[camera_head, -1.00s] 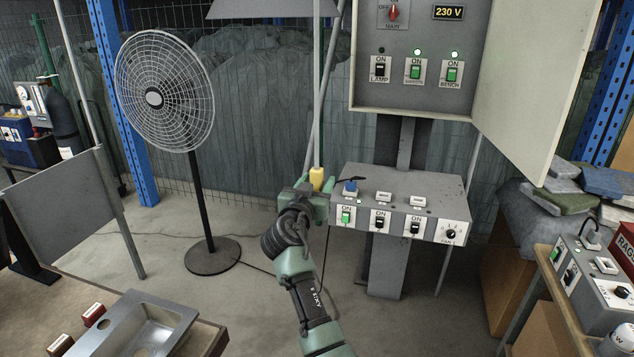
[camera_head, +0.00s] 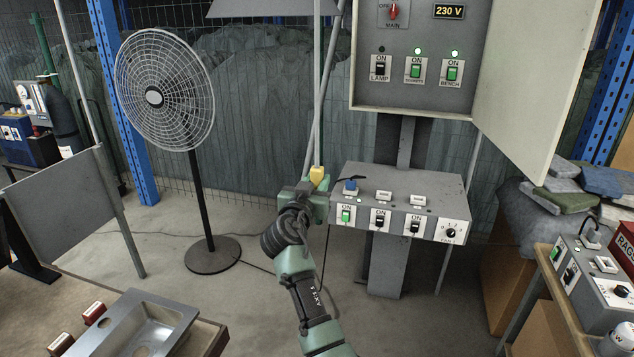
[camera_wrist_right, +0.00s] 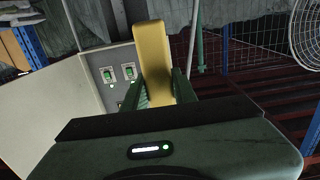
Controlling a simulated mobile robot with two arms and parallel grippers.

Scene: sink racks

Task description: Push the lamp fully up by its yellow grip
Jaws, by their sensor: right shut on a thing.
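The yellow grip (camera_head: 317,175) sits at the lower end of a thin pole below the lamp. The lamp's grey shade (camera_head: 272,9) shows at the top of the head view, cut off by the frame edge. My right gripper (camera_head: 311,190) is shut on the yellow grip. In the right wrist view the yellow grip (camera_wrist_right: 153,60) stands between the two green fingers (camera_wrist_right: 160,88). The gripper hides the grip's lower part in the head view. My left gripper is not in view.
A grey switch box (camera_head: 400,190) with a blue plug stands just right of my gripper. Above it is an open panel (camera_head: 410,95) with its door out to the right. A pedestal fan (camera_head: 165,90) stands left. A metal sink (camera_head: 135,325) is at lower left.

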